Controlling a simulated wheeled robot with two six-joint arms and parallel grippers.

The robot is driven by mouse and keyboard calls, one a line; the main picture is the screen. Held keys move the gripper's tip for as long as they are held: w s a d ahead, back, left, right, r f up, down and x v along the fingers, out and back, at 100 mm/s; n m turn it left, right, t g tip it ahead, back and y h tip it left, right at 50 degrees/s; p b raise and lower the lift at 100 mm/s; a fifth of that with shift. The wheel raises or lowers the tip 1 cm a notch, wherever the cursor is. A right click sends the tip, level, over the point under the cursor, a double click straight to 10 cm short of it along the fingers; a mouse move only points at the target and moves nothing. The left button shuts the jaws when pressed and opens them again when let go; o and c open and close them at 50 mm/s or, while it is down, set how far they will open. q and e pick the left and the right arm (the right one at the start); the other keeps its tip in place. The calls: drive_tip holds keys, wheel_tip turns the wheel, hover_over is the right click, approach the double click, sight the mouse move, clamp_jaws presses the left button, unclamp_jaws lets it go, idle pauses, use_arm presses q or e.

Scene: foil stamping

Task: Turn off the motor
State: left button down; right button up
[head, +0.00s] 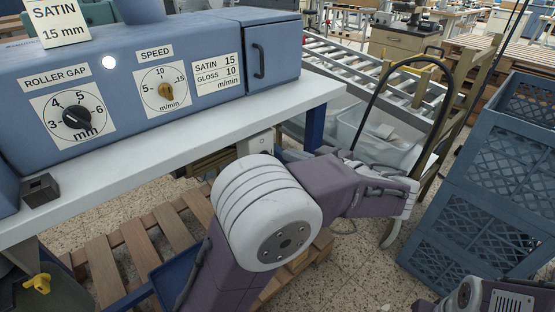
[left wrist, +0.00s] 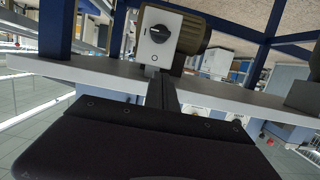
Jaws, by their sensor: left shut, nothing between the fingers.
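In the left wrist view, a pale switch box (left wrist: 157,52) carries a black rotary knob (left wrist: 158,37); whether its setting is on or off cannot be told. A ribbed brownish motor housing (left wrist: 193,35) is beside it. The shut fingers of my left gripper (left wrist: 162,82) are narrow, empty and point toward the box, below the knob in the picture; whether they touch the box is unclear. In the head view a pale box (head: 260,143) shows under the table's front edge, with its knob not visible. My left arm's large joint hides the area in front of it. My right gripper is out of view.
The blue machine (head: 120,75) with gap and speed dials stands on the white table (head: 190,130). A wooden pallet (head: 145,242) lies below. Blue crates (head: 490,190) are stacked at right. A roller conveyor (head: 350,65) and a pale tub (head: 378,140) are behind my forearm.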

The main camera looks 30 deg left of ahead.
use_arm(q)
drive_tip(key=b+x, duration=0.2)
drive_tip(key=x, duration=0.7)
drive_tip(key=shift+s+a+f, duration=0.1)
drive_tip(key=shift+s, duration=0.05)
drive_tip(key=shift+a+f+b, duration=0.1)
drive_tip(key=shift+f+b, duration=0.7)
drive_tip(key=shift+f, duration=1.15)
